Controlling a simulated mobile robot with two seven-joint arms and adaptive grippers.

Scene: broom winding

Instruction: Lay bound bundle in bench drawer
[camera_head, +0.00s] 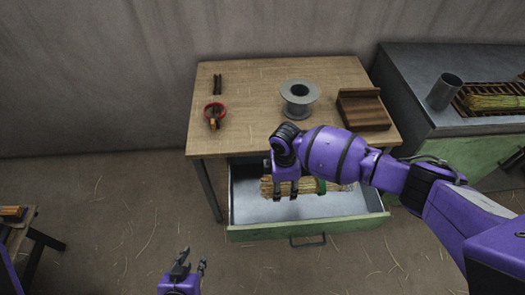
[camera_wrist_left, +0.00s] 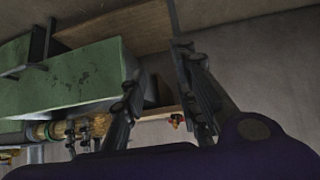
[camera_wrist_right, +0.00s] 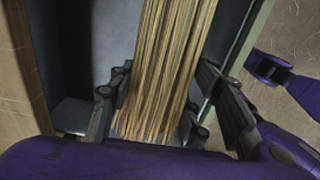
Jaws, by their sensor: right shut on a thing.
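The bound bundle (camera_head: 310,186) is a sheaf of straw with a green band near its right part. It lies lengthwise within the open bench drawer (camera_head: 262,232), which has a grey metal inside and a green front. My right gripper (camera_head: 285,194) reaches down into the drawer and is shut on the bundle near its left end. In the right wrist view the straw (camera_wrist_right: 163,75) runs between both fingers (camera_wrist_right: 155,115). Whether the bundle touches the drawer floor is unclear. My left gripper (camera_head: 187,265) is open and empty, in front of the drawer to the left.
A side counter at right holds a metal cup (camera_head: 444,91) and a straw-filled rack (camera_head: 495,101).

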